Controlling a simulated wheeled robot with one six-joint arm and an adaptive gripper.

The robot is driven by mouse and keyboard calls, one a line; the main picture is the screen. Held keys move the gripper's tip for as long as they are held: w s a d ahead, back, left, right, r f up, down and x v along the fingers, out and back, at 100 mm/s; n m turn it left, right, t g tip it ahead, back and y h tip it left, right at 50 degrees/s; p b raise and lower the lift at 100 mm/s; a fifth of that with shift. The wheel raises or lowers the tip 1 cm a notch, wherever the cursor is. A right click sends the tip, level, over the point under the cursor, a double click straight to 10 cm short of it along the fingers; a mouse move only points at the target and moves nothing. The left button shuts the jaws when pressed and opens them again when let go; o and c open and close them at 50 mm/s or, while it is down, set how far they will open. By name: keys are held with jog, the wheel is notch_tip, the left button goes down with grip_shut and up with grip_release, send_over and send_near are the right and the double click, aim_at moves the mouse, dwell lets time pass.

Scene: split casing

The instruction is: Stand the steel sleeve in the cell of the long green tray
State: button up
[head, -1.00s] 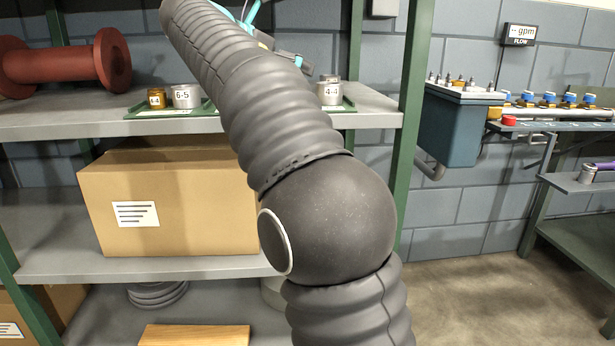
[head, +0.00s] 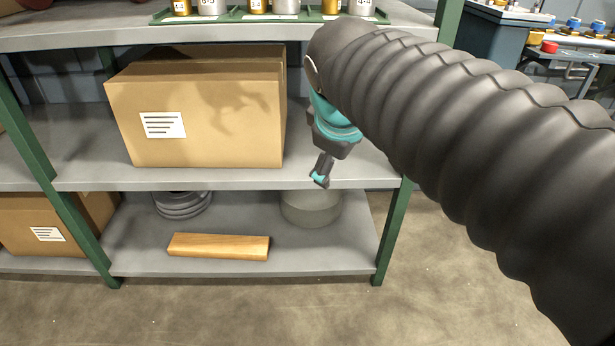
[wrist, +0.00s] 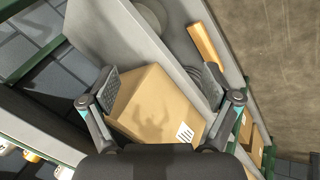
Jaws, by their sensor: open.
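The long green tray (head: 232,17) lies on the upper shelf, cut off by the top edge of the head view. Several brass and steel sleeves stand along it. Steel sleeves include one at the left (head: 208,6), one in the middle (head: 285,6) and one at the right (head: 360,8). Their tops are out of frame, and I cannot tell which is the task's sleeve. My gripper (head: 321,178) hangs below the upper shelf, right of the cardboard box. In the wrist view my gripper (wrist: 162,84) is open and empty, with the fingers wide apart.
A cardboard box (head: 195,120) sits on the middle shelf (head: 230,178). A wooden block (head: 218,246), grey discs (head: 182,204) and a grey round container (head: 312,208) are on the bottom shelf. A green post (head: 395,225) stands at the right. The floor in front is clear.

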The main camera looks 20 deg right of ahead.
jog(key=s+a+f+m+y, duration=0.2)
jog(key=s+f+m, duration=0.5)
jog(key=f, duration=0.4)
jog(key=shift+s+a+f+y, duration=0.15)
jog(key=shift+s+a+y, duration=0.25)
jog(key=shift+s+a, duration=0.35)
jog(key=shift+s+d, duration=0.1)
